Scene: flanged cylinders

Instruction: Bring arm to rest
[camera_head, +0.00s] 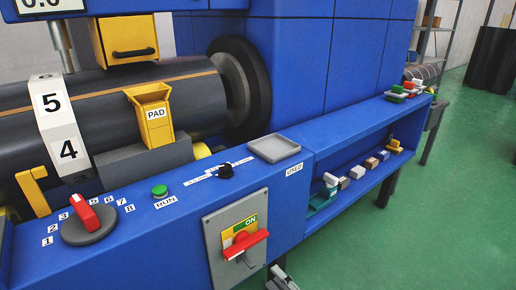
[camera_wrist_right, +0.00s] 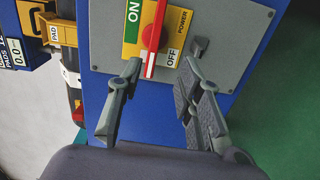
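My right gripper (camera_head: 282,280) shows only in part at the bottom edge of the head view, below the grey power switch panel (camera_head: 213,236). In the right wrist view my right gripper (camera_wrist_right: 162,68) has its two fingers spread apart with nothing between them. The red switch handle (camera_wrist_right: 153,38) lies just beyond the fingertips, on a yellow plate marked ON, OFF and POWER. In the head view the red handle (camera_head: 246,245) lies roughly crosswise below the green ON label. I cannot tell whether a finger touches the panel. My left gripper is in neither view.
The blue machine (camera_head: 350,60) fills most of the head view. Its ledge carries a red-marked dial (camera_head: 89,224), a green RUN button (camera_head: 159,190) and an empty grey tray (camera_head: 274,147). A low shelf (camera_head: 352,190) holds several small items. Green floor (camera_head: 440,220) at right is open.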

